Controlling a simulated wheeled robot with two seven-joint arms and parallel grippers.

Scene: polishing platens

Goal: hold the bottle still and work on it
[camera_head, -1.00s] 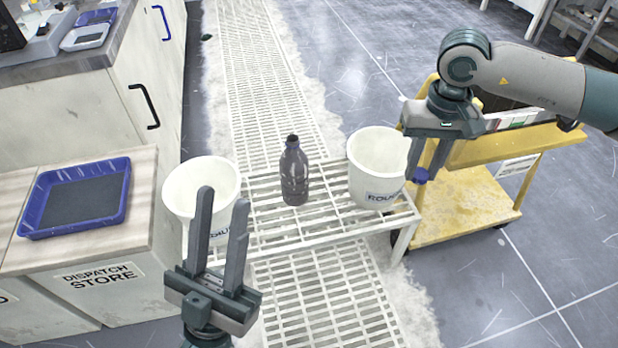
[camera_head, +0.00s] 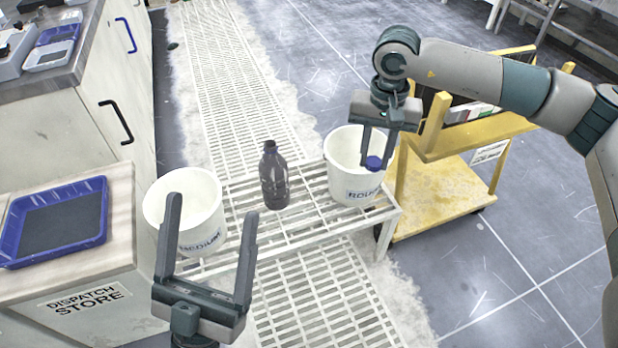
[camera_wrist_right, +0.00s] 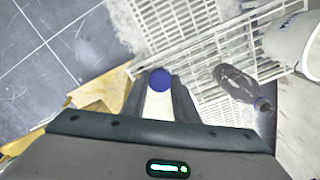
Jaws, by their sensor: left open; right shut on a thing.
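A dark bottle (camera_head: 274,176) stands upright on the white slatted rack (camera_head: 300,225), between two white buckets. It also shows in the right wrist view (camera_wrist_right: 236,84). My right gripper (camera_head: 375,155) is shut on a small blue cap (camera_head: 373,163), apart from the bottle. In the head view it overlaps the right bucket (camera_head: 340,150). The cap shows between its fingertips in the right wrist view (camera_wrist_right: 160,79). My left gripper (camera_head: 212,212) is open and empty, in front of the left bucket (camera_head: 165,198) in the picture, with no contact with the bottle visible.
A blue tray (camera_head: 100,238) lies on the dispatch store cabinet at the left. A yellow cart (camera_head: 445,195) stands at the right, beside the right bucket. A white grated walkway (camera_head: 215,85) runs behind and under the rack. The bottle has bare slats around it.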

